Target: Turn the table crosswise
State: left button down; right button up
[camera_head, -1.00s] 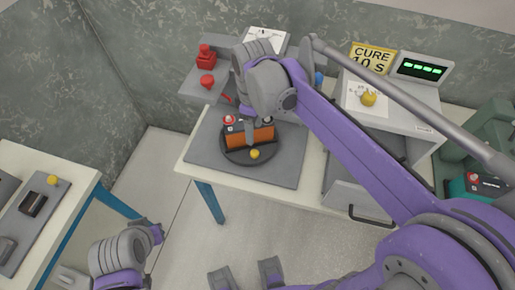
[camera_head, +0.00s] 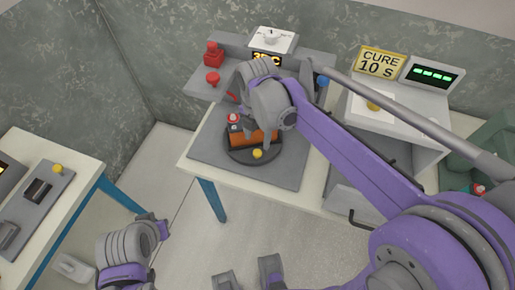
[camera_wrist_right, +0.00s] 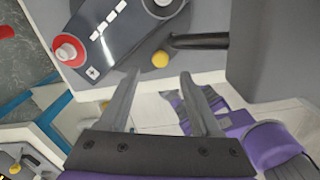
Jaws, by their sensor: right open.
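A dark round turntable (camera_head: 236,154) sits on a grey mat (camera_head: 205,148) on the white table in the head view. A battery with an orange side (camera_head: 242,139) and a red-capped terminal (camera_head: 233,118) lies across it. A yellow knob (camera_head: 257,153) is at the turntable's near edge. In the right wrist view the battery's dark top (camera_wrist_right: 115,35) and the yellow knob (camera_wrist_right: 160,60) show. My right gripper (camera_wrist_right: 154,82) is open and empty, its fingertips just short of the knob in that view. In the head view its wrist covers the battery's far right part.
Behind the mat stands a grey console with red buttons (camera_head: 212,78) and a white dial box (camera_head: 272,40). A cure station (camera_head: 380,62) with a green display stands at right. Another table (camera_head: 60,145) is at left, with floor between.

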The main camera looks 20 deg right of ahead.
aim_at(257, 152)
notch_tip(257, 152, down, 6)
jog(key=shift+f, duration=0.25)
grip_shut()
dwell(0.3)
dwell(1.2)
